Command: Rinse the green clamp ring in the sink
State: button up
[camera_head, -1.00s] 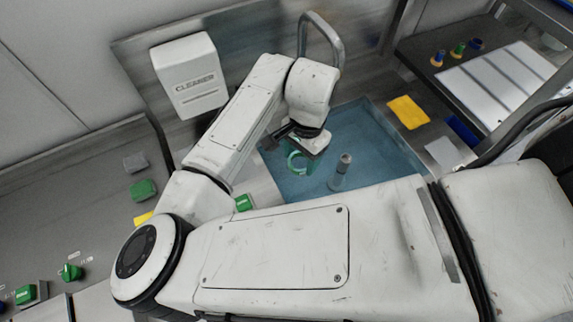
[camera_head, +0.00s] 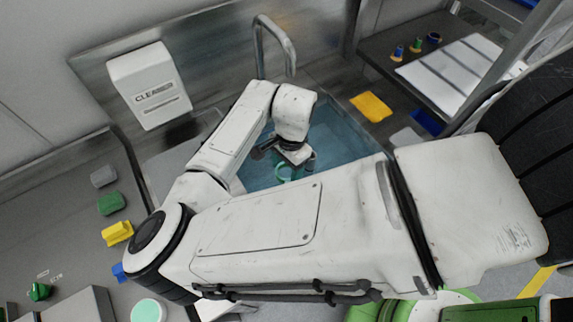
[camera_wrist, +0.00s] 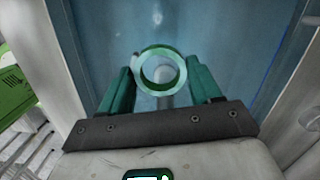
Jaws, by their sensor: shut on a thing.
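The green clamp ring (camera_wrist: 162,53) is between the two teal fingers of my gripper (camera_wrist: 160,88) in the wrist view, and the fingers are shut on it. In the head view the ring (camera_head: 283,173) shows as a small green arc below my gripper (camera_head: 286,162), over the blue basin of the sink (camera_head: 340,145). I cannot tell how far the ring is above the sink floor. In the wrist view the blue basin (camera_wrist: 215,25) lies behind the ring, and a grey upright post (camera_wrist: 163,100) shows through and below it. My arm hides the near part of the sink.
A curved tap (camera_head: 275,40) rises behind the sink. A white cleaner dispenser (camera_head: 149,85) hangs on the wall at left. Yellow (camera_head: 371,107) and grey sponges lie right of the sink; grey, green and yellow (camera_head: 117,232) blocks lie on the left counter.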

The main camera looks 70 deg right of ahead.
jog(key=shift+f+b, duration=3.05)
jog(key=shift+f, duration=1.95)
jog(key=shift+s+a+r, duration=0.1)
jog(key=shift+s+a+p, duration=0.25)
jog(key=shift+s+p, duration=0.1)
jog(key=shift+p, duration=0.05)
jog(key=shift+d, duration=0.1)
jog(key=shift+w+d, duration=0.3)
jog(key=shift+w, duration=0.2)
jog(key=shift+w+d, duration=0.25)
jog(key=shift+w, duration=0.2)
jog(key=shift+s, duration=0.1)
jog(key=shift+s+a+p, duration=0.35)
jog(key=shift+s+a, duration=0.3)
jog(key=shift+s, duration=0.25)
